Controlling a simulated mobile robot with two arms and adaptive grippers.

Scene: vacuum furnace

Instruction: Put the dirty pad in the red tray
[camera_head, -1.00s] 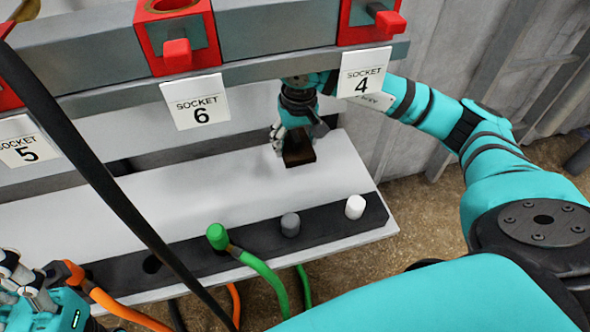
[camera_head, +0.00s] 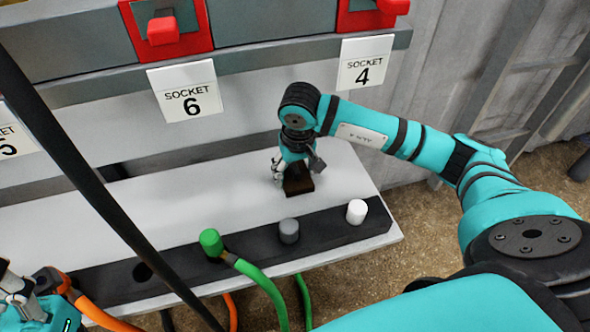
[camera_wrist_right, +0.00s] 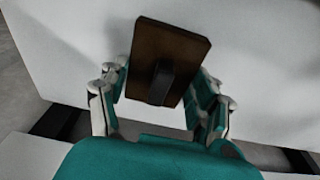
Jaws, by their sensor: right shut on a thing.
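A dark brown rectangular pad with a black grip block on its back (camera_wrist_right: 167,55) is held in my right gripper (camera_wrist_right: 160,85). In the head view the pad (camera_head: 298,181) is low over the white bench, behind the grey and white caps; I cannot tell whether it touches the surface. My right gripper (camera_head: 292,168) points down and is shut on the block. My left gripper (camera_head: 25,290) is partly in view at the lower left, beside an orange connector; its jaws are unclear. I see no red tray.
The white bench (camera_head: 215,195) has a black front strip with a green plug (camera_head: 210,242), a grey cap (camera_head: 289,229) and a white cap (camera_head: 357,211). A black cable crosses the left side. Red-framed sockets (camera_head: 168,30) hang above. Much of the bench top is clear.

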